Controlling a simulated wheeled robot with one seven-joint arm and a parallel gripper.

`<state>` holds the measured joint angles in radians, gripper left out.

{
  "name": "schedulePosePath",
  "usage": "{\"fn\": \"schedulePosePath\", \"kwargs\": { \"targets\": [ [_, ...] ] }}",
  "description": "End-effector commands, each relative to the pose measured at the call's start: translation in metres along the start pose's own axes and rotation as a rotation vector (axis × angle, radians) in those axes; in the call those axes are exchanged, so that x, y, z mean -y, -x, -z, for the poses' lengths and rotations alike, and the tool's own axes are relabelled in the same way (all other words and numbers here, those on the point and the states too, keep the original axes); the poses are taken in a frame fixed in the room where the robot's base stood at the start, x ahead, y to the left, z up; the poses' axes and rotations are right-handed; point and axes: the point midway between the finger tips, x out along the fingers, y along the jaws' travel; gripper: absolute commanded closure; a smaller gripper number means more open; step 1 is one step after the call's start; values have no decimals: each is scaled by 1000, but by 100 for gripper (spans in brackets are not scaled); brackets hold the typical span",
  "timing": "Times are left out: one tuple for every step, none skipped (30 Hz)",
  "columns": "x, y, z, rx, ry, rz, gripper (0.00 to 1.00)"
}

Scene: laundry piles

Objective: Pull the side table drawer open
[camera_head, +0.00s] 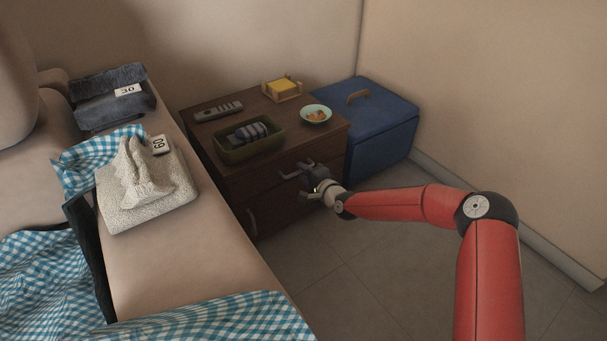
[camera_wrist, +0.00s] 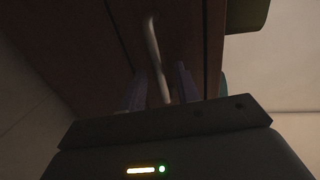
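The dark wooden side table (camera_head: 230,172) stands between the bed and a blue box. Its upper drawer has a pale bar handle (camera_head: 289,176), and the drawer front looks flush with the table. My gripper (camera_head: 307,180) is at this handle in the head view and partly covers it. In the wrist view the handle (camera_wrist: 153,45) runs between the two fingers of my gripper (camera_wrist: 160,90). The fingers are apart, on either side of the bar, and look open. Whether either finger touches the bar is hard to tell.
The blue box (camera_head: 384,125) stands close right. Floor (camera_head: 350,270) in front is clear.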

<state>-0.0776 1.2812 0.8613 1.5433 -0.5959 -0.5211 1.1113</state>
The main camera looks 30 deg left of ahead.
Motion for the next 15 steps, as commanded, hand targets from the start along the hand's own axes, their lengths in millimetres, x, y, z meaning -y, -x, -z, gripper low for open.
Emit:
{"fn": "schedulePosePath", "kwargs": {
  "targets": [
    [-1,-4,0,0,0,0,68],
    [-1,-5,0,0,0,0,68],
    [0,-6,0,-1,0,0,68],
    [0,-6,0,-1,0,0,68],
    [0,-6,0,-1,0,0,68],
    [0,-7,0,-1,0,0,68],
    [0,-7,0,-1,0,0,68],
    [0,-6,0,-1,0,0,68],
    [0,-6,0,-1,0,0,68],
    [0,-6,0,-1,0,0,68],
    [0,-6,0,-1,0,0,71],
    [0,-6,0,-1,0,0,76],
    [0,-6,0,-1,0,0,80],
    [0,-6,0,-1,0,-1,84],
    [0,-6,0,-1,0,-1,89]
  ]
}}
